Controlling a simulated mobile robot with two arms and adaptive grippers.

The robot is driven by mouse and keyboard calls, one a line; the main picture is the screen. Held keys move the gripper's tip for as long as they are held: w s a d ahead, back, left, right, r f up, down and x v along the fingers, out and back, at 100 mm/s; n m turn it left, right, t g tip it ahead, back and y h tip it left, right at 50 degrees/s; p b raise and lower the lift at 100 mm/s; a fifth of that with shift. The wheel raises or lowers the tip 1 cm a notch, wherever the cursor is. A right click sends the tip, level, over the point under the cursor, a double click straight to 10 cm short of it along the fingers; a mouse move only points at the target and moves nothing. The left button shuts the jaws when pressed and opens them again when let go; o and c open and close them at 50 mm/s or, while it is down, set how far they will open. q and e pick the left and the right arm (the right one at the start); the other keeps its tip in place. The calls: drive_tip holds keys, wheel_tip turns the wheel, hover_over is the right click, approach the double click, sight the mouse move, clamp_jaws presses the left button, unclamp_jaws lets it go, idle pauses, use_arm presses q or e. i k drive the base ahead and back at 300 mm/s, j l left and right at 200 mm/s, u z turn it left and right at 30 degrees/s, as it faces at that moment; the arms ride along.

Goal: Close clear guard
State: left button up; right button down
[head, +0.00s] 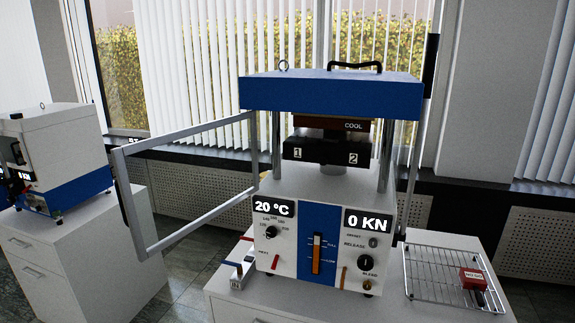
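The clear guard (145,145) is a see-through panel in a grey metal frame. It stands swung open to the left of the press, its right side next to the press's left front. A dark strip, perhaps its handle, runs along its far left edge. The press (330,98) has a blue top plate, chrome columns and a white front with displays reading 20 °C and 0 KN. The opening between its columns is uncovered at the front. Neither of my grippers shows in the head view.
The press stands on a white cabinet (228,308). A wire rack (430,265) with a red tagged item (472,277) lies at its right. A long black-handled lever (430,65) rises at the press's right. Another blue-and-white machine (62,150) sits on a cabinet at left. Floor shows between the cabinets.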

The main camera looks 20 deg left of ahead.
sight(125, 196)
drive_tip(key=i+j+z, duration=0.25)
drive_tip(key=j+z, duration=0.25)
drive_tip(key=j, duration=0.8)
drive_tip(key=j+z, duration=0.45)
drive_tip(key=j, duration=1.65)
drive_tip(key=i, duration=0.05)
